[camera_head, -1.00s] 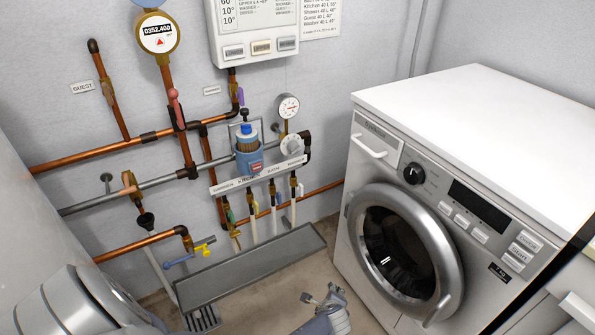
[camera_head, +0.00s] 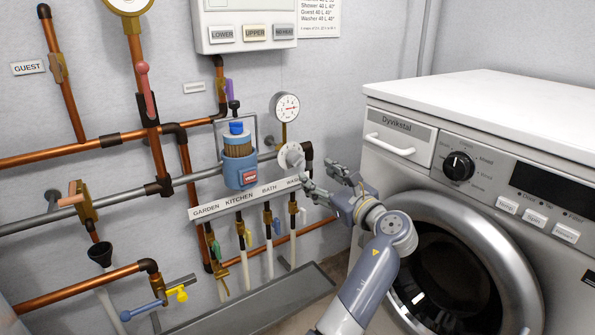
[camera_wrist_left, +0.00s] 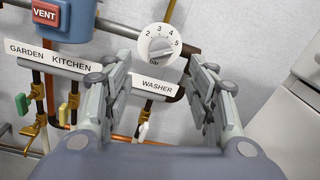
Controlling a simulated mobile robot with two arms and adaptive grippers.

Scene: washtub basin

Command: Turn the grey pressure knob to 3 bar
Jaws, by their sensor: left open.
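The grey pressure knob (camera_head: 291,156) is on the wall pipework, below the round gauge (camera_head: 286,107). In the left wrist view the knob (camera_wrist_left: 160,42) is a pale dial with the numbers 2, 3, 4 and 5 around its upper part. I cannot tell its exact setting. My left gripper (camera_head: 322,178) is just right of and below the knob in the head view. Its fingers are spread and empty. In the left wrist view the open fingers (camera_wrist_left: 161,66) stand either side of the knob, apart from it. My right gripper is not in view.
The washing machine (camera_head: 470,170) stands close to the right of my left arm. A blue filter (camera_head: 239,160) is left of the knob. The label strip (camera_head: 238,199) and several small valves are below it. Copper pipes (camera_head: 65,152) run along the wall.

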